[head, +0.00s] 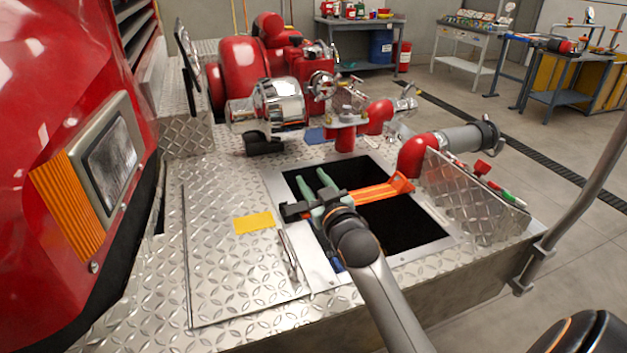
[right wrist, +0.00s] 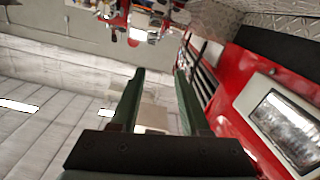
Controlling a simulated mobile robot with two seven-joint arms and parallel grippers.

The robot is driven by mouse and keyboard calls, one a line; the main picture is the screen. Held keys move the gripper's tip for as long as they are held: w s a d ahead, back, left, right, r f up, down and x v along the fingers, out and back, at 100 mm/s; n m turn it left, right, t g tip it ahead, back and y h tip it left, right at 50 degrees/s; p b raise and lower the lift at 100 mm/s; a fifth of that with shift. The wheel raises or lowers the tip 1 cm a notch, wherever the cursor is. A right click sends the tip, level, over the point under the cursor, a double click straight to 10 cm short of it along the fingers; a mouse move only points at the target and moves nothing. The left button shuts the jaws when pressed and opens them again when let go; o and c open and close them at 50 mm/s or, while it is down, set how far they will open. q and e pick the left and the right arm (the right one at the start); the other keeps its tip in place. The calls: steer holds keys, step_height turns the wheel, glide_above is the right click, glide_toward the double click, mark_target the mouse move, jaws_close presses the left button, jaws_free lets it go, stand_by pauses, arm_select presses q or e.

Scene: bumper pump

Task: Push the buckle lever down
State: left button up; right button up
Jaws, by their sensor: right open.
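An orange strap (head: 383,190) runs across the dark rectangular opening in the diamond-plate deck in the head view. A thin metal lever-like piece (head: 289,256) stands by the opening's near left edge; I cannot tell for sure that it is the buckle lever. My right gripper (head: 311,176) is over the opening, its green fingers apart and empty, pointing away from me. Its black palm is beside the strap's left end and hides part of it. In the right wrist view the fingers (right wrist: 160,72) show spread with nothing between them. My left gripper is not in view.
A red vehicle body with a lamp (head: 108,165) rises on the left. Red and chrome pump pipes (head: 278,105) stand behind the opening. An upright tread plate (head: 470,192) bounds it on the right. A yellow label (head: 254,222) lies on the clear left deck.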

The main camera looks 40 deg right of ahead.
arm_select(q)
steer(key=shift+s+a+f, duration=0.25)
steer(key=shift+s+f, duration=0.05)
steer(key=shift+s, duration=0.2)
arm_select(e)
steer(key=s+a, duration=0.1)
steer(key=s+r, duration=0.1)
steer(key=shift+s+a+r, duration=0.15)
steer(key=shift+s+a, duration=0.15)
steer(key=shift+a, duration=0.05)
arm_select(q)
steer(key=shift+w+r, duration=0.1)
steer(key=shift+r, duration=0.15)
